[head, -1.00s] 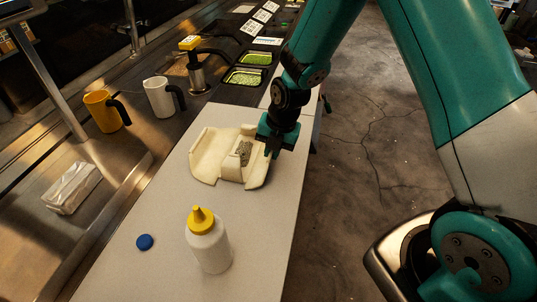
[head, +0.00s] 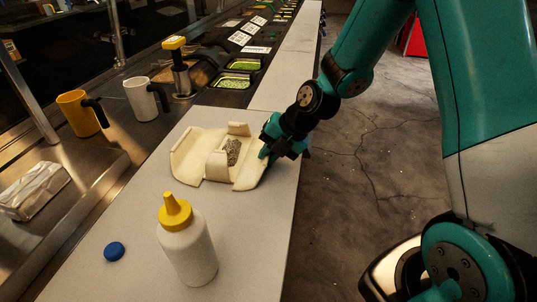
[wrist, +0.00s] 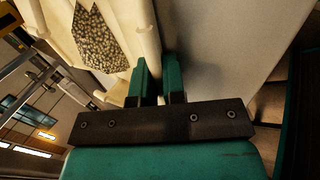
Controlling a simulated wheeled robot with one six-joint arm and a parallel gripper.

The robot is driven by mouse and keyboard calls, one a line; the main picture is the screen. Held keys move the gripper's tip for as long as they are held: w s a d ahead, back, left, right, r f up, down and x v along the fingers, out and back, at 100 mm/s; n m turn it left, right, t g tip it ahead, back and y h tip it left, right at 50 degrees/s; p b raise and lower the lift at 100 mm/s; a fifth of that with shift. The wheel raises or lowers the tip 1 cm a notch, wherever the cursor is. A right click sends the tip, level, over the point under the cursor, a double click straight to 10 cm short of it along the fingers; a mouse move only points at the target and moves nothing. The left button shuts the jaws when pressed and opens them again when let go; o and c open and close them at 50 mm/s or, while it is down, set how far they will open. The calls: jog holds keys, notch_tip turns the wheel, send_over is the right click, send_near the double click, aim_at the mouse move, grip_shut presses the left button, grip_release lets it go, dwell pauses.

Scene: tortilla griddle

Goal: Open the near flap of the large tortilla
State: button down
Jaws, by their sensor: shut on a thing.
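The large pale tortilla (head: 205,181) lies on the white counter with dark speckled filling (head: 232,152) in its middle. The filling also shows in the wrist view (wrist: 103,42). A short flap stands upright in front of the filling and another stands behind it; the left edge is curled up. The flap on the right (head: 250,174) lies spread outward, low toward the counter. My gripper (head: 266,152) is at this flap's right edge, low over the counter. In the wrist view its teal fingers (wrist: 158,75) are shut on the edge, partly hiding it.
A white bottle with a yellow cap (head: 187,245) and a blue lid (head: 114,251) are in front on the counter (head: 250,235). A yellow mug (head: 78,113), a white mug (head: 142,100) and trays of green food (head: 237,80) stand beyond. The counter's right edge is close to my gripper.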

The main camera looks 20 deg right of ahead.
jog(key=c, duration=1.2)
grip_release()
jog(key=shift+f, duration=0.1)
